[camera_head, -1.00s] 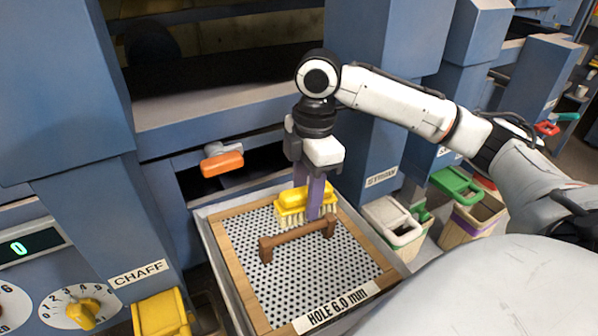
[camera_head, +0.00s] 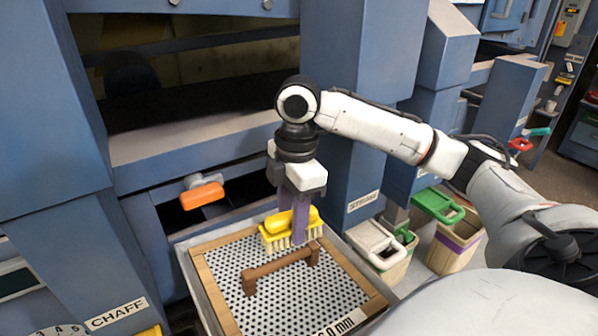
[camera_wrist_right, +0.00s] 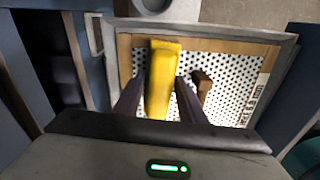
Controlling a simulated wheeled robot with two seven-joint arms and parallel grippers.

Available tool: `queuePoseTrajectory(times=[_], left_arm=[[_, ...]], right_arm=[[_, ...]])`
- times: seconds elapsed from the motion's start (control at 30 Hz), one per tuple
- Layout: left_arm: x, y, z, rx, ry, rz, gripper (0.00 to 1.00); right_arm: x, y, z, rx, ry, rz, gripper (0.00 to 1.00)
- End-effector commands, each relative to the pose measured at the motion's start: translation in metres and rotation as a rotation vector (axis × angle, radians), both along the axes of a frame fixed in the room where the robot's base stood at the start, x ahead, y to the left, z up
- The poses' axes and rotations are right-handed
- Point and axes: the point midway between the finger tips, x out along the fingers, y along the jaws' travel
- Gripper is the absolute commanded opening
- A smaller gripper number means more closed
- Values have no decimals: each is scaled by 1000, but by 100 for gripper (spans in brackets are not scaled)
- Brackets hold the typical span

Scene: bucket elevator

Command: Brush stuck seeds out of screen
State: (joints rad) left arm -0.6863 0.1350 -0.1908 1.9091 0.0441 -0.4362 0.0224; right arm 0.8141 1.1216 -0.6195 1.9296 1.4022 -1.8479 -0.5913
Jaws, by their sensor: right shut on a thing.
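The screen (camera_head: 230,277) is a perforated sheet in a wooden frame with a brown handle (camera_head: 283,270) across it. It lies in a grey metal tray, and its label is partly cut off in the head view. My right gripper (camera_head: 300,232) is shut on a yellow brush (camera_head: 283,227) above the far part of the screen, bristles down. I cannot tell whether the bristles touch the sheet. In the right wrist view the brush (camera_wrist_right: 161,80) sits between the two fingers, with the handle beside it. Single stuck seeds are too small to make out. My left gripper is not in view.
An orange handle (camera_head: 203,195) sticks out of the blue machine left of my right gripper. Bins with white (camera_head: 375,242) and green (camera_head: 438,205) handles stand to the right of the screen. Blue machine posts rise close behind the arm.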

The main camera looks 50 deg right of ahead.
Motion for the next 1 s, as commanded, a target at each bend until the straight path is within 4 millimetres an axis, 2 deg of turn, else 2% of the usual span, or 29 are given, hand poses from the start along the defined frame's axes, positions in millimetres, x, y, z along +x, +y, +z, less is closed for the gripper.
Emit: queuePoseTrajectory(times=[0.23, 0.5, 0.77, 1.0], left_arm=[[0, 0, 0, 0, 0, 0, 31], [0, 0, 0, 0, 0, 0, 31], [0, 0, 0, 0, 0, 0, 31], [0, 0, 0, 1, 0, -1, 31]], right_arm=[[2, 11, 0, 4, -1, 7, 16], [8, 33, 0, 5, -1, 7, 16], [10, 42, -1, 5, -1, 5, 16], [15, 62, -1, 6, -1, 7, 16]])
